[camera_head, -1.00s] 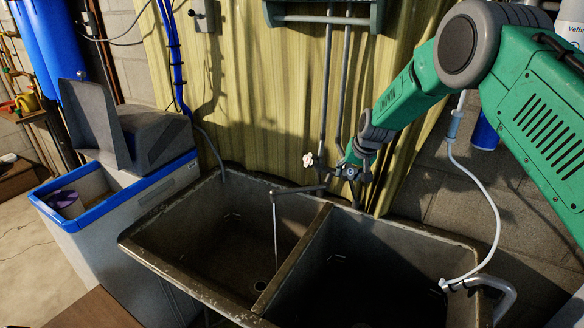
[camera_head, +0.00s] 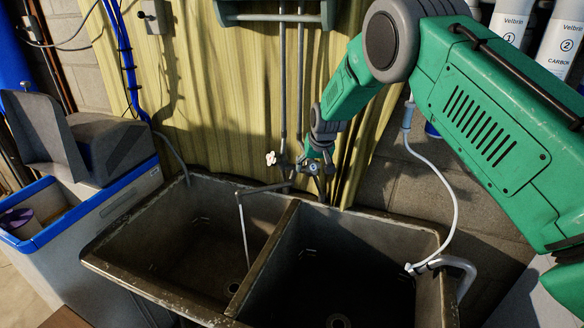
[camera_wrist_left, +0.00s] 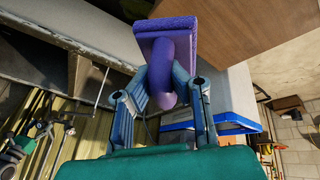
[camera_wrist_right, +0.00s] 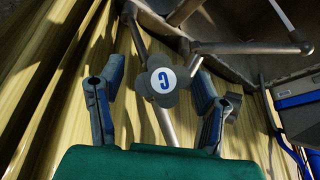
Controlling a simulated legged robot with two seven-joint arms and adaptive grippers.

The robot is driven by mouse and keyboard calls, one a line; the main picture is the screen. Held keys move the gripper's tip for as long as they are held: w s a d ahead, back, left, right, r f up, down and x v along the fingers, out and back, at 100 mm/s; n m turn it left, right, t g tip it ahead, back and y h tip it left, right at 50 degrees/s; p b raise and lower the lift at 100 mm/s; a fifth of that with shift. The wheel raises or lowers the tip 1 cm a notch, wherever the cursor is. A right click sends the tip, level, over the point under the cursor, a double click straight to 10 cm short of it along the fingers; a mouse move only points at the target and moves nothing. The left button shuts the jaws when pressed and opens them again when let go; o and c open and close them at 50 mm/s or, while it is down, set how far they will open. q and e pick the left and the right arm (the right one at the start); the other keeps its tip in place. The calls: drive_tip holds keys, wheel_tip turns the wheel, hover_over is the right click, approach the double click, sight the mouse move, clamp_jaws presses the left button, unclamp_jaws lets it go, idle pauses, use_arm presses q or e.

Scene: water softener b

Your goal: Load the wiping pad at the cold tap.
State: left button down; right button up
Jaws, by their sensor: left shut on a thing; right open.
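The wiping pad (camera_wrist_left: 165,28) is a purple textured block with a rounded purple handle (camera_wrist_left: 160,85). My left gripper (camera_wrist_left: 162,88) is shut on the handle, as the left wrist view shows; neither shows in the head view. The cold tap (camera_wrist_right: 164,80) has a knob with a blue "C". My right gripper (camera_wrist_right: 160,82) is open, its fingers on either side of the knob; I cannot tell if they touch it. In the head view this gripper (camera_head: 318,162) is at the tap above the sink. A thin stream of water (camera_head: 244,235) falls from the spout (camera_head: 262,187) into the left basin.
The double sink (camera_head: 285,230) has two deep basins with a divider between them. A white tap knob (camera_head: 271,158) is left of the cold tap. The blue-rimmed softener tank (camera_head: 95,215) stands open at the left. A white hose (camera_head: 452,190) hangs at the right.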

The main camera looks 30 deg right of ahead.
drive_tip(key=v, duration=1.1)
drive_tip(key=shift+r, duration=0.3)
drive_tip(key=shift+s, duration=0.1)
